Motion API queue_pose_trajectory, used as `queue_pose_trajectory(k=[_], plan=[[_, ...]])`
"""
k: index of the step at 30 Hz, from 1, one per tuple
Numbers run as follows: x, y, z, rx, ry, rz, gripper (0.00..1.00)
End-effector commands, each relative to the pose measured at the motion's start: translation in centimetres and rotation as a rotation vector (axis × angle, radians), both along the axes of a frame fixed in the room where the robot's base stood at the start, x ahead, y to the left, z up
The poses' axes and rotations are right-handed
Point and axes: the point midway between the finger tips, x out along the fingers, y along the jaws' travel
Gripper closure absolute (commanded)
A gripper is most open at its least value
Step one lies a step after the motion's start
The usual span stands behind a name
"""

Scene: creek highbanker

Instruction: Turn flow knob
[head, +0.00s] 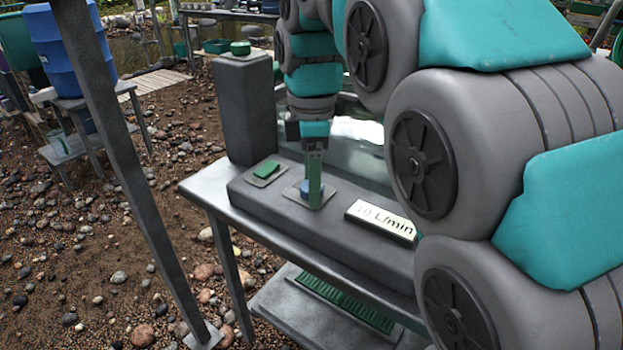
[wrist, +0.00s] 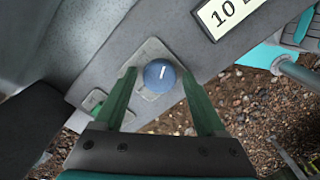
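The blue round flow knob (wrist: 160,75) with a short white mark sits on a light square plate (wrist: 154,100) on the grey console. In the head view the knob (head: 305,187) is partly hidden by my gripper (head: 315,185). My gripper points down over the knob. In the wrist view my gripper's (wrist: 158,76) two green fingers are apart, one on each side of the knob, with a narrow gap visible on both sides. The display (head: 380,220) to the right of the knob reads 10 L/min.
A green switch (head: 266,169) on its own plate lies just left of the knob. A grey post (head: 245,105) with a green top button (head: 240,47) rises behind it. A slanted metal leg (head: 130,160) stands at left. Pebbly ground surrounds the grey bench.

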Motion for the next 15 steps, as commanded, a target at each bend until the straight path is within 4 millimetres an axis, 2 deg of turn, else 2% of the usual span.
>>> queue_pose_trajectory(k=[2, 15], plan=[[0.0, 0.0, 0.01, 0.0, 0.0, 0.0, 0.38], [0.0, 0.0, 0.02, 0.0, 0.0, 0.0, 0.87]])
